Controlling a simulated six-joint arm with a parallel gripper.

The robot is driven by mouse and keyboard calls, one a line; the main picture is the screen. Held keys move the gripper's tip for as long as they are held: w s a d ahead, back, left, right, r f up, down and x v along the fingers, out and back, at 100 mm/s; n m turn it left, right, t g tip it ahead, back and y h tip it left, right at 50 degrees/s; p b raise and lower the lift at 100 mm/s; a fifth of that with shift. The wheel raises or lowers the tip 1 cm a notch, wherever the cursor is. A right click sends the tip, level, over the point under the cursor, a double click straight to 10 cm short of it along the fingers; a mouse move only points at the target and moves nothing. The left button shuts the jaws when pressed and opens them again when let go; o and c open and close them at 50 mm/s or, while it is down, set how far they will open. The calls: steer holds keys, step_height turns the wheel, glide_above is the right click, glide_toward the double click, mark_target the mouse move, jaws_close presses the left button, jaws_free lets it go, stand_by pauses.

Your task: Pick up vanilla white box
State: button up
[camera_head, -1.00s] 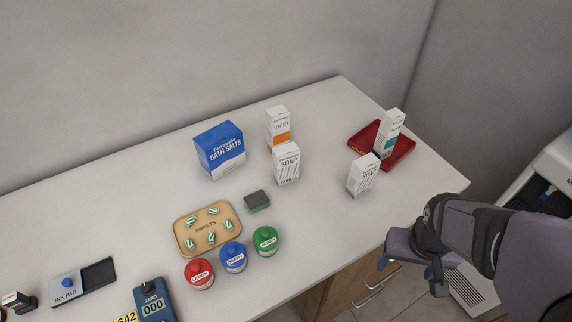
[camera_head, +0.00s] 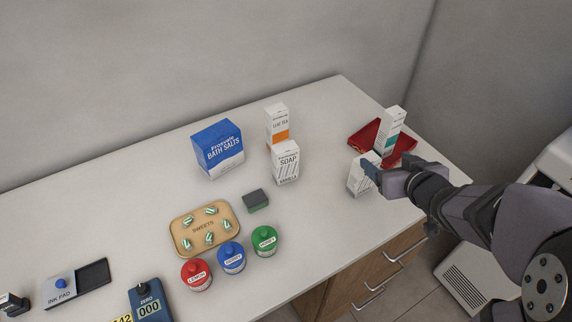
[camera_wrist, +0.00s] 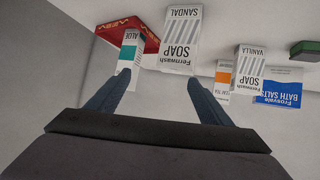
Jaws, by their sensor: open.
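The vanilla white box (camera_head: 286,163) is a white soap carton standing upright in front of an orange-and-white box. In the wrist view, which is upside down, the box lettered VANILLA (camera_wrist: 250,75) stands right of centre. My gripper (camera_head: 371,172) is at a different white soap box (camera_head: 358,181), to the right of the vanilla box, and partly covers it. In the wrist view this nearer box reads SANDAL (camera_wrist: 181,40), and it shows beyond the open, empty fingers (camera_wrist: 153,88). I cannot tell whether a finger touches it.
A red tray (camera_head: 364,134) with a teal-marked white box (camera_head: 390,132) is behind my gripper. A green-black sponge (camera_head: 256,200) and sweets tray (camera_head: 181,238) lie left. Counter between the soap boxes is clear.

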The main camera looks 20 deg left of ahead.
mark_target(289, 155)
steer(key=a+f+n+t+y+b, duration=0.1)
steer(key=a+y, duration=0.1)
steer(key=a, duration=0.5)
steer(key=a+f+n+t+y+b, duration=0.1)
steer(key=a+y, duration=0.2)
steer(key=a, duration=0.5)
steer(key=a+f+y+b, duration=0.2)
steer(key=a, duration=0.6)
steer(key=shift+s+n+t, duration=0.15)
steer(key=shift+n+t, duration=0.25)
steer(key=shift+a+f, duration=0.1)
steer(key=shift+f, duration=0.45)
steer(key=shift+p+x, duration=0.65)
steer(key=shift+x, duration=1.05)
steer(key=shift+p+x, duration=0.7)
steer(key=shift+x, duration=1.3)
steer(key=shift+a+f, duration=0.1)
steer(key=c, duration=1.1)
